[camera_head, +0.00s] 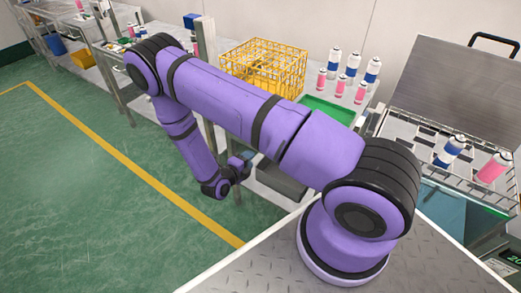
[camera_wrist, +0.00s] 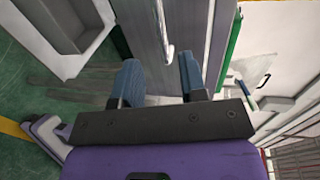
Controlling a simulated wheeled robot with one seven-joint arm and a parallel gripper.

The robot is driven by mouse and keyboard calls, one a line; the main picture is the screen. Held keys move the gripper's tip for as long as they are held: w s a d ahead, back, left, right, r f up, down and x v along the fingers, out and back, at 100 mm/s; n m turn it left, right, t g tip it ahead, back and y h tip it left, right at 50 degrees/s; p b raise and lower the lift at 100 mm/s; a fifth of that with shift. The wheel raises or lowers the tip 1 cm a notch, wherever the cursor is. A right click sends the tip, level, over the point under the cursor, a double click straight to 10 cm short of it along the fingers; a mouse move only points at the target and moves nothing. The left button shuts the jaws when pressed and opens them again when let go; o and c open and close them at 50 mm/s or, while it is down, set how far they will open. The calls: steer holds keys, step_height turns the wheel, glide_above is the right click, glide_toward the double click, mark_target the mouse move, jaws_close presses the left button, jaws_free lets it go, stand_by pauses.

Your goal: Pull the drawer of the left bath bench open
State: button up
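In the wrist view, a grey metal front (camera_wrist: 188,28) with a slim bright bar handle (camera_wrist: 165,30) lies ahead of my gripper (camera_wrist: 160,78). The two blue fingers are apart, with the handle's near end in line with the gap between them. I cannot tell whether they touch it. In the head view my gripper (camera_head: 246,159) is low, beside the bench with the yellow wire crate. The drawer front is hidden there behind my arm, so how far it stands open cannot be told.
The yellow wire crate (camera_head: 262,68), a green tray (camera_head: 328,108) and several cans stand on the bench. A grey bin (camera_head: 281,181) is below. An open bath (camera_head: 404,130) with cans is at the right. The green floor (camera_head: 80,190) at left is clear.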

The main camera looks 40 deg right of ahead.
steer(key=x, duration=0.9)
steer(key=shift+d, duration=0.1)
jaws_close()
